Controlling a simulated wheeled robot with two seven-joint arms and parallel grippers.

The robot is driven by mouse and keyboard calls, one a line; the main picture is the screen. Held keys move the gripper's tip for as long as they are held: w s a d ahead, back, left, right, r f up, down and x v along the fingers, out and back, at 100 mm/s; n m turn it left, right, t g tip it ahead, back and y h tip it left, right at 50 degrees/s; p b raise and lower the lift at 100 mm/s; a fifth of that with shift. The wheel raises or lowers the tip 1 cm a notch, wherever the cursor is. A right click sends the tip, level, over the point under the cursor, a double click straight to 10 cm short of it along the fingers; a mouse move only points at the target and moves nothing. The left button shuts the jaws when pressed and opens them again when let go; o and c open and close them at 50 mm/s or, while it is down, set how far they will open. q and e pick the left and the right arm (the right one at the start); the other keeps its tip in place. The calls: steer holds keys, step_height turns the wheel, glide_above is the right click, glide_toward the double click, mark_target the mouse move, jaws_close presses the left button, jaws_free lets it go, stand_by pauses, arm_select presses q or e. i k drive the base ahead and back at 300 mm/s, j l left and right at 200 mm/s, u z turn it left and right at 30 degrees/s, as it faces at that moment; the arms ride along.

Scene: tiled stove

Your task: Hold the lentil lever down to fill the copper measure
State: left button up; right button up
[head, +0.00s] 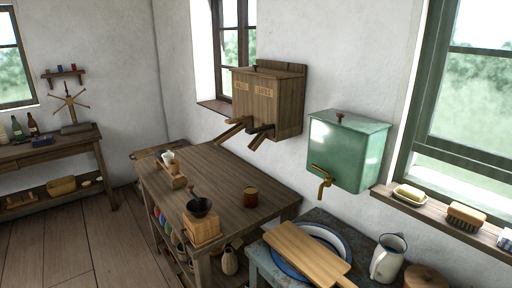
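A wooden two-part dispenser (285,122) hangs on the wall above the dark wooden table. Two small labels on its front are too small to read surely. A lighter brown chute or lever (232,129) and a darker one (260,136) stick out below its front; I cannot tell which belongs to the lentils. A small copper-brown cup (250,197), which looks like the copper measure, stands upright on the table, in front of and below the dispenser, apart from it. Its contents cannot be made out. Neither of my grippers is in view.
A green tank with a brass tap (349,150) hangs right, above a basin and wooden board (300,254). Table space around the cup is clear.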

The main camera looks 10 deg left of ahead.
mark_target(261, 129)
steer(key=i+j, duration=0.15)
steer(key=j, duration=0.25)
steer(key=i+j, duration=0.15)
steer(key=j, duration=0.2)
steer(key=i+j, duration=0.15)
steer(key=j, duration=0.25)
steer(key=i+j, duration=0.15)
steer(key=j, duration=0.25)
steer(key=z, duration=0.05)
